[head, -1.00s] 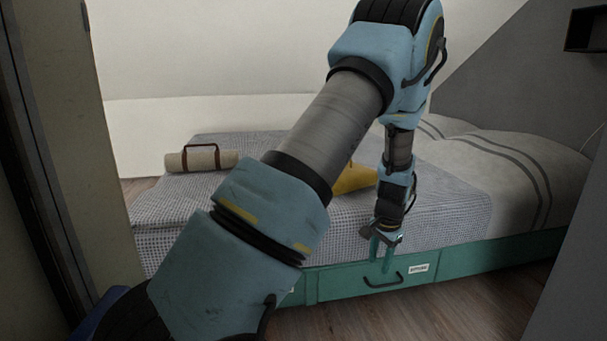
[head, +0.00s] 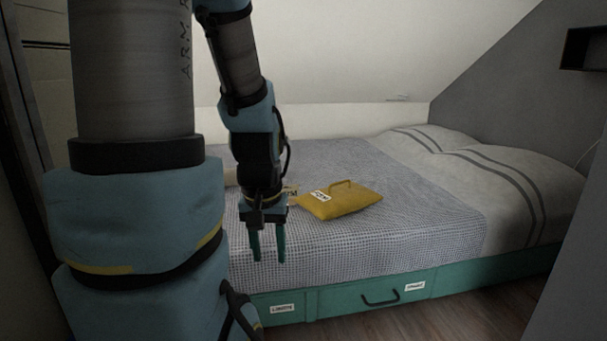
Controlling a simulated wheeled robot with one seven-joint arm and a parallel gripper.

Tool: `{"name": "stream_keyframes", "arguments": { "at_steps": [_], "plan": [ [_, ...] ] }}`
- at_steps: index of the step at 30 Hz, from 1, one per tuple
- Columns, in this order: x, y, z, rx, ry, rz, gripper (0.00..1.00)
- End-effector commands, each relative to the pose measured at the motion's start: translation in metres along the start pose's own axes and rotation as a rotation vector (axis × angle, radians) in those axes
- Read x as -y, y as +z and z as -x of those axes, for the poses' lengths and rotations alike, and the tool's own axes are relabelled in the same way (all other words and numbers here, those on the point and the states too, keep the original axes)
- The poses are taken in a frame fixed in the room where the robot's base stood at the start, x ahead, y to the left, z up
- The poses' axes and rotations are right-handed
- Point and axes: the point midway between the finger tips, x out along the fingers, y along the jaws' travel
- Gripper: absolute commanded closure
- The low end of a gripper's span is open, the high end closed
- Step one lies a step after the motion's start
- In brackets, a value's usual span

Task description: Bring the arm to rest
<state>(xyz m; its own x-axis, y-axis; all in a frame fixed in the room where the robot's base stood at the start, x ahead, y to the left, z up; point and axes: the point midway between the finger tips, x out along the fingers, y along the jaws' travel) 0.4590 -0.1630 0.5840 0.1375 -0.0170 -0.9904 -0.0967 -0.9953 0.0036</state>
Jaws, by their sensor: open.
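My gripper (head: 267,246) points down in the head view, left of the middle, in front of the near side of the bed. Its two green fingers are apart, with nothing between them. My arm fills the left of the view and bends over at the top, its forearm hanging down to the gripper.
A yellow pouch (head: 343,201) with a handle and a white label lies on the checked blanket (head: 420,225) of the bed. Green drawers (head: 345,300) with labels line the bed's base. Pillows (head: 500,170) lie at right. Wooden floor (head: 450,318) shows in front.

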Motion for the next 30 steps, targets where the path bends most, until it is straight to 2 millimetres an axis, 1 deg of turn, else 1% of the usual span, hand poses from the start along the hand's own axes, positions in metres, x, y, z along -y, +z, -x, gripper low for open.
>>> {"name": "stream_keyframes", "arguments": {
  "at_steps": [1,5,8,12,30],
  "plan": [
    [0.0,-0.003,0.02,0.0,0.0,-0.001,0.54],
    [0.0,-0.007,0.048,0.0,0.0,-0.002,0.54],
    [-0.001,-0.011,0.076,0.0,0.0,-0.002,0.54],
    [-0.001,-0.018,0.12,0.0,0.0,-0.002,0.54],
    [-0.001,-0.043,0.302,0.0,0.0,-0.003,0.54]
  ]
}}
